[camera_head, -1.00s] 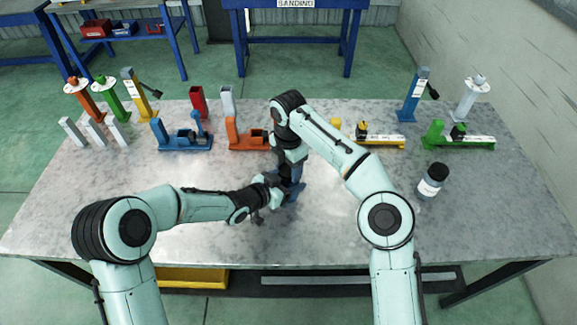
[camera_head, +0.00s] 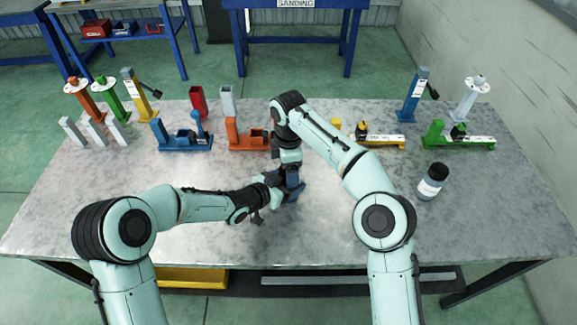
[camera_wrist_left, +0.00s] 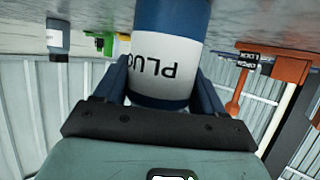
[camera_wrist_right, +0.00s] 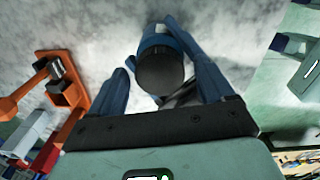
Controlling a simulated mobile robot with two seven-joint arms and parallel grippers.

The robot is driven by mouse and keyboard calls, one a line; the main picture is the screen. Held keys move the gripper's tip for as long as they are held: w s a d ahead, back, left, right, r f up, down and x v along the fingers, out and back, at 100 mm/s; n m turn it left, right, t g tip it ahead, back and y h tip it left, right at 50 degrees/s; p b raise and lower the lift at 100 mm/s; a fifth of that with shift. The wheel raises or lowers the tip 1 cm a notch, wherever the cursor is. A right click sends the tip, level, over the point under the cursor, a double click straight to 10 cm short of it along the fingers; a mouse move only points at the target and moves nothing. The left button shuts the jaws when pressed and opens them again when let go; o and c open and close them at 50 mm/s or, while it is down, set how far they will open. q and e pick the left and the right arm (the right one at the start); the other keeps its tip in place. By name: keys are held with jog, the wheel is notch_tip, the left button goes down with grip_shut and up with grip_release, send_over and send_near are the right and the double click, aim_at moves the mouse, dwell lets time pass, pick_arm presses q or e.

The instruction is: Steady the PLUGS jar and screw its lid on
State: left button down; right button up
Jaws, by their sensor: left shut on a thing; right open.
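The PLUGS jar (camera_wrist_left: 165,85), blue with a white label, stands on the table and appears upside down in the left wrist view. My left gripper (camera_wrist_left: 163,72) is shut on it, one finger on each side. In the right wrist view a dark round top (camera_wrist_right: 160,73), apparently the black lid, sits over the jar's blue body. My right gripper (camera_wrist_right: 160,80) is open above it, with its fingers on either side and a gap visible at left. In the head view both grippers meet at mid-table and mostly hide the jar. Whether the lid is seated tightly cannot be told.
Blue (camera_head: 183,140), orange (camera_head: 246,135), yellow (camera_head: 370,137) and green (camera_head: 458,137) fixtures line the back. The front of the table is clear.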

jog(key=shift+r, duration=2.25)
jog(key=shift+c, duration=0.4)
jog(key=r+n, duration=0.2)
jog(key=n, duration=0.1)
jog(key=shift+w+a, duration=0.1)
jog(key=n, duration=0.2)
jog(key=r+n, duration=0.1)
jog(key=shift+r+n, duration=0.25)
jog(key=shift+n, duration=0.15)
jog(key=shift+f, duration=0.1)
jog(key=shift+f, duration=3.95)
